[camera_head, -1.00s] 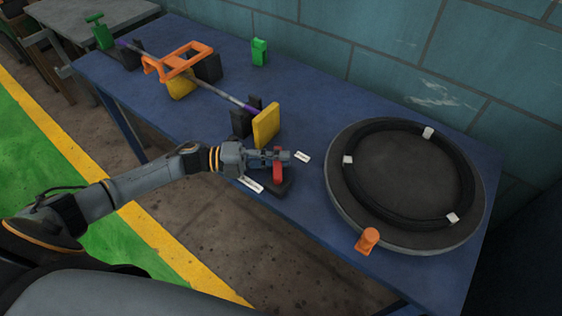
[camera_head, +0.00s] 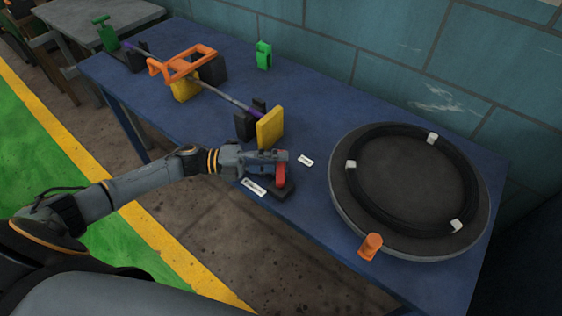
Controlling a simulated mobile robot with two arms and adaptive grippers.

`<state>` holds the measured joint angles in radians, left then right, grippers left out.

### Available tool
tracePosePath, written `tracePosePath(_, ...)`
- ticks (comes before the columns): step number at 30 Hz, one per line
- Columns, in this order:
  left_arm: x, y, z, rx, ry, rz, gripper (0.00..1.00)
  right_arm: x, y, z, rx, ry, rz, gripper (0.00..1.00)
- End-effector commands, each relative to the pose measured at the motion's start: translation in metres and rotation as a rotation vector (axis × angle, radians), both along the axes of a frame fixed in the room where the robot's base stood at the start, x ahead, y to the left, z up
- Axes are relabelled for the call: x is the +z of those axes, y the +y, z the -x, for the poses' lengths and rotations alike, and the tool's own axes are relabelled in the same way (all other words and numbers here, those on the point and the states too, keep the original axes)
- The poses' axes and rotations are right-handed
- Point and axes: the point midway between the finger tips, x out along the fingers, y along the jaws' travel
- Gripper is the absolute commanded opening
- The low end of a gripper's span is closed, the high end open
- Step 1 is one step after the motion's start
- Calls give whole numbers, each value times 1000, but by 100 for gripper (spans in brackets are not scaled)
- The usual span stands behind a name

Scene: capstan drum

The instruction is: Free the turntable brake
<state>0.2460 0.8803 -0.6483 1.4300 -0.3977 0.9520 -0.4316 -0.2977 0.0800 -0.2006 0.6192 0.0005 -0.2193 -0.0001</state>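The turntable (camera_head: 345,205) is a round dark disc on the right of the table, with a ring of black cable (camera_head: 384,218) held by white ties on it. Left of it, a red lever (camera_head: 281,177) stands on a small black base (camera_head: 284,192) near the table's front edge; I take it for the brake. My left gripper (camera_head: 280,158) is at the top of the red lever and hides part of it. I cannot tell whether its fingers are closed on the lever. My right gripper is not in view.
An orange peg (camera_head: 371,246) stands at the turntable's front edge. A rod (camera_head: 212,94) with an orange frame (camera_head: 182,64) and yellow blocks lies left of centre. White labels (camera_head: 254,187) lie near the lever. A green object (camera_head: 263,55) stands at the back.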

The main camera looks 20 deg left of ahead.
Motion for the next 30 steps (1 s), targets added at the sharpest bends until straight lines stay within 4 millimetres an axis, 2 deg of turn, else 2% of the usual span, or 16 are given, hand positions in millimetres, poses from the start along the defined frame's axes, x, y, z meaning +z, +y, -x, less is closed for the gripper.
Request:
tracePosePath(9,-1,63,24,2,3,-4,38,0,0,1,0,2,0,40)
tracePosePath(15,-1,91,35,1,2,-2,38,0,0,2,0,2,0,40)
tracePosePath(19,0,100,38,1,1,-2,38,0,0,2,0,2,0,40)
tracePosePath(27,0,101,39,0,-1,-1,38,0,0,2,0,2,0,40)
tracePosePath(28,0,101,39,0,-1,-1,36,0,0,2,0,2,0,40)
tracePosePath(30,-1,101,39,0,-1,-1,21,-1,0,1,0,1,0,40)
